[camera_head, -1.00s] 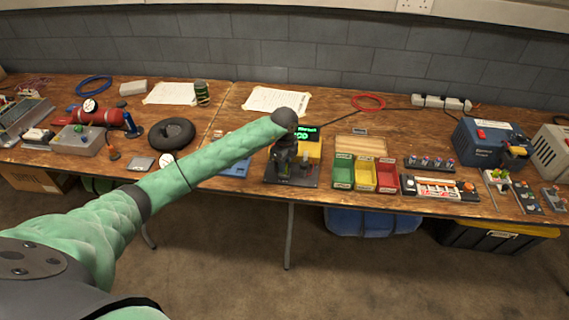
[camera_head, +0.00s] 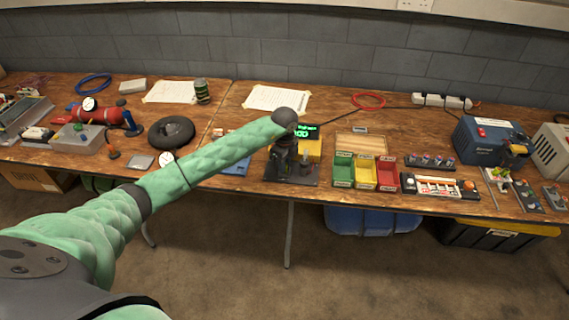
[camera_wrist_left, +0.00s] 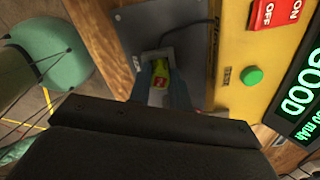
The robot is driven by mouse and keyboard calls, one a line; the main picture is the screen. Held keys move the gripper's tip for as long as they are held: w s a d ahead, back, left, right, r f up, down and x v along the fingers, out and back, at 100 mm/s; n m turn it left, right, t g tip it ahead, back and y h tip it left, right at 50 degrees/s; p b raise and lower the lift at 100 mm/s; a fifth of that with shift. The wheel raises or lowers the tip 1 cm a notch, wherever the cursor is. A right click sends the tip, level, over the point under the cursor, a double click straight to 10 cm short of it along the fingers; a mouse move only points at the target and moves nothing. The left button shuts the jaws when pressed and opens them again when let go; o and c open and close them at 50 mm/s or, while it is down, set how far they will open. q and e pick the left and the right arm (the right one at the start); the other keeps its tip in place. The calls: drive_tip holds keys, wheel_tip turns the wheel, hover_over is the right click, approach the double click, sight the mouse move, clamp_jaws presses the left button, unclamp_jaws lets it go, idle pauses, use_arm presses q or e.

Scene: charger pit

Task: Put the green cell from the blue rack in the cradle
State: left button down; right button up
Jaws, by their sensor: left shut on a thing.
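My left gripper (camera_head: 286,170) is over the dark cradle plate (camera_head: 308,181) in front of the yellow tester. In the left wrist view its fingers (camera_wrist_left: 163,88) are shut on the green cell (camera_wrist_left: 161,70), which shows as a small yellow-green patch with a red mark. The cell is at the light-rimmed cradle opening on the grey plate (camera_wrist_left: 140,28). I cannot tell how deep it sits. The blue rack (camera_head: 237,167) lies left of the plate, partly hidden by my left arm. My right gripper is not in view.
The yellow tester (camera_wrist_left: 239,93) stands close beside the gripper, with a red switch, a green button and a display (camera_wrist_left: 309,92) reading GOOD. Green, yellow and red bins (camera_head: 365,187) stand to the right. A black tyre (camera_head: 171,133) lies to the left.

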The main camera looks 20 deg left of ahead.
use_arm(q)
drive_tip(key=shift+f, duration=0.15)
drive_tip(key=c, duration=1.2)
unclamp_jaws()
drive_tip(key=shift+r+p, duration=1.75)
drive_tip(key=shift+r, duration=1.75)
